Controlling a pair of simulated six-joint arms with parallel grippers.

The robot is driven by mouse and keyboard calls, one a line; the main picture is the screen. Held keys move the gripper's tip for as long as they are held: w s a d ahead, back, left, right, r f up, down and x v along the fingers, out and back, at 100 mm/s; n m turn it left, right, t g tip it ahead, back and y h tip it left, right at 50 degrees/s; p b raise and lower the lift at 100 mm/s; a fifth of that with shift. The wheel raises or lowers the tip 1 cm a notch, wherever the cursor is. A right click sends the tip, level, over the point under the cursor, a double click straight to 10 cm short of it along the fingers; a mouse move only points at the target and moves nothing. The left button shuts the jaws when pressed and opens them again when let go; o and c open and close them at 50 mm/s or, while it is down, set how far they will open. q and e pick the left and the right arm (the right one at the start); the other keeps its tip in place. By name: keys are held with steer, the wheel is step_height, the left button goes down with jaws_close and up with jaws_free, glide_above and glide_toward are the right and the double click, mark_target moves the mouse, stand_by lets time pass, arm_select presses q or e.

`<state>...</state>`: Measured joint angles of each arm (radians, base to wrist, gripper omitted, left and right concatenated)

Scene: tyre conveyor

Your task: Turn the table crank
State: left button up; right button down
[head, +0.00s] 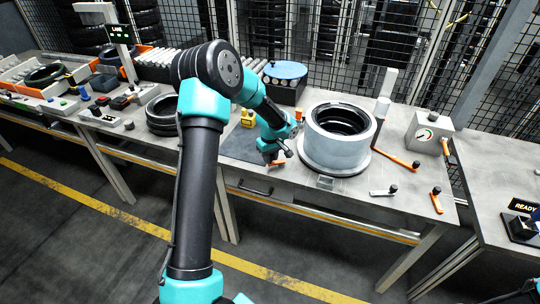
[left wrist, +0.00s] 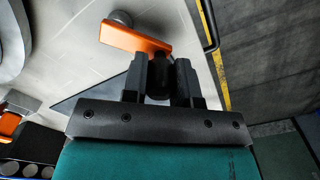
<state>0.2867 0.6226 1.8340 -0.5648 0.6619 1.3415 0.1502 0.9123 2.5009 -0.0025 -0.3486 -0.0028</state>
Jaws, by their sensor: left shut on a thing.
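The crank has an orange arm (left wrist: 135,38) with a grey round hub (left wrist: 122,17) at one end and a dark upright handle (left wrist: 158,82) at the other. In the head view, the orange arm (head: 276,163) shows only in part, low beside my left gripper (head: 284,153). My left gripper (left wrist: 160,80) is shut on the dark handle, with one finger on each side of it. In the head view, my arm and gripper hide most of the handle. My right gripper is not in view.
A grey drum (head: 332,150) on a round plate stands just right of my left gripper. Other orange levers (head: 398,158) and a gauge box (head: 425,134) lie farther right. A blue-topped round unit (head: 285,72) stands behind. Black tyres (head: 162,117) lie left of my arm.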

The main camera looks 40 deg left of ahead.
arm_select(q)
steer(key=shift+s+d+n, duration=0.1)
steer(key=shift+d+n, duration=0.05)
steer(key=shift+n, duration=0.25)
steer(key=o, duration=0.9)
steer(key=shift+r, duration=0.1)
step_height(320, 180, up, 17)
steer(key=shift+r, duration=0.1)
stand_by(0.4)
